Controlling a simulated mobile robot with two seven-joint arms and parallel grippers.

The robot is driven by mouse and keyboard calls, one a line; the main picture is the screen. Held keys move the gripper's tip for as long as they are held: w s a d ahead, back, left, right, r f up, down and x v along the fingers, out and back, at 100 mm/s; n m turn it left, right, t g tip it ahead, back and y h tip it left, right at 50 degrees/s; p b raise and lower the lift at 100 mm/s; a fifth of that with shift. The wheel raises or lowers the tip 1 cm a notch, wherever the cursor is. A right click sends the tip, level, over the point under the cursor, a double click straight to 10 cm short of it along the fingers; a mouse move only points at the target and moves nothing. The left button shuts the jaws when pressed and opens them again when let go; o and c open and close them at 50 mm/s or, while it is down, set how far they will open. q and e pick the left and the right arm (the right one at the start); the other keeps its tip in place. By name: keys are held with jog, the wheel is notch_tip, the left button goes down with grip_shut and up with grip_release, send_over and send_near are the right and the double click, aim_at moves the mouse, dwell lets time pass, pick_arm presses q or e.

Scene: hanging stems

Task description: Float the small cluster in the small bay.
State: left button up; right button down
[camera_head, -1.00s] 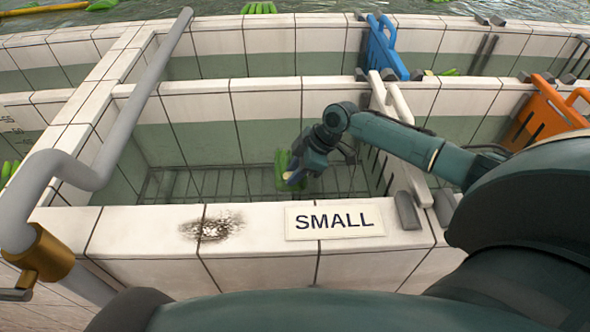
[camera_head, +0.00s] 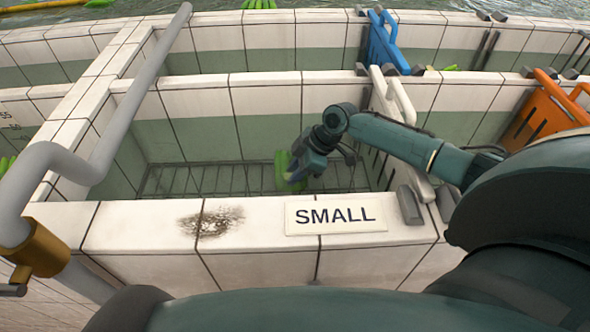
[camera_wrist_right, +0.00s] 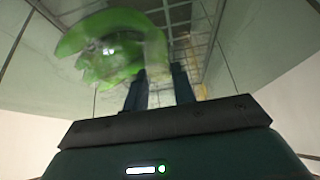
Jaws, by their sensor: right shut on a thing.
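The small cluster (camera_head: 283,168) is a bunch of green bananas, partly hidden behind my right gripper in the head view. My right gripper (camera_head: 297,176) is shut on the cluster and holds it inside the small bay (camera_head: 190,137), low behind the front wall. In the right wrist view the cluster (camera_wrist_right: 112,45) hangs at the fingertips (camera_wrist_right: 160,85), with a pale clear part beside it. The bay has tiled walls and a dark grid at the bottom. I cannot tell whether the cluster touches water. My left gripper is not in view.
A "SMALL" sign (camera_head: 336,217) lies on the front wall beside a dark stain (camera_head: 211,221). A white gate (camera_head: 399,100) stands at the bay's right end. Blue (camera_head: 388,45) and orange (camera_head: 543,112) gates stand beyond. A grey pipe (camera_head: 130,100) crosses the left side.

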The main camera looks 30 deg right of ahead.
jog(key=c, duration=1.1)
grip_release()
